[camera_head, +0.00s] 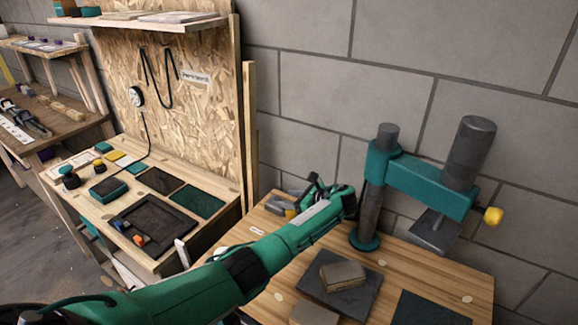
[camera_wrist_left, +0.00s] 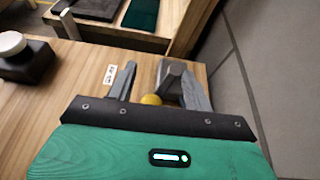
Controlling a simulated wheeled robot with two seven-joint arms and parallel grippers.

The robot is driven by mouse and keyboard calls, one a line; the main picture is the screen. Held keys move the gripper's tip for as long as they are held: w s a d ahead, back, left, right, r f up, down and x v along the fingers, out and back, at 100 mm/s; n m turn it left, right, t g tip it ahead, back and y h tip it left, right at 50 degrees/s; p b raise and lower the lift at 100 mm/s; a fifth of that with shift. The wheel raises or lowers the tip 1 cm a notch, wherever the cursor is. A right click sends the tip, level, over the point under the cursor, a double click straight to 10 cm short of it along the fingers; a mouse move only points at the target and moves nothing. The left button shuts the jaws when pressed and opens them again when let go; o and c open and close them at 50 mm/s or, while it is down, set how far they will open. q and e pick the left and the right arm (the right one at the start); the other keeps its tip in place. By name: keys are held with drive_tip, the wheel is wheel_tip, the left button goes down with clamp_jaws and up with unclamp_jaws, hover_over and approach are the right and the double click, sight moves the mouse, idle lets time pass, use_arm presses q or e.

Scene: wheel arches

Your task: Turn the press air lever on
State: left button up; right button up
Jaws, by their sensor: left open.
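The press (camera_head: 420,185) is a green and dark grey frame on a round column at the back right of the wooden table, with a yellow knob (camera_head: 493,216) on its right side. My left gripper (camera_head: 312,196) is beside the column, low over the table's back left part. In the left wrist view its two grey fingers (camera_wrist_left: 158,82) are apart. A yellow ball (camera_wrist_left: 152,99) shows between them, next to a grey block (camera_wrist_left: 170,76); this looks like the air lever. The gripper's body hides its lower part, and I cannot tell whether the fingers touch it. My right gripper is out of view.
A small white label (camera_wrist_left: 110,75) lies left of the fingers. A white-topped dark button box (camera_wrist_left: 12,50) stands farther left. A brown block (camera_head: 342,275) lies on a dark plate (camera_head: 320,290) at the front. The grey wall (camera_head: 400,60) is close behind.

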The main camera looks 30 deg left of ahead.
use_arm(q)
wheel_tip(320, 180, up, 14)
drive_tip(key=b, duration=0.1)
drive_tip(key=shift+a+r, duration=0.2)
drive_tip(key=shift+s, duration=0.1)
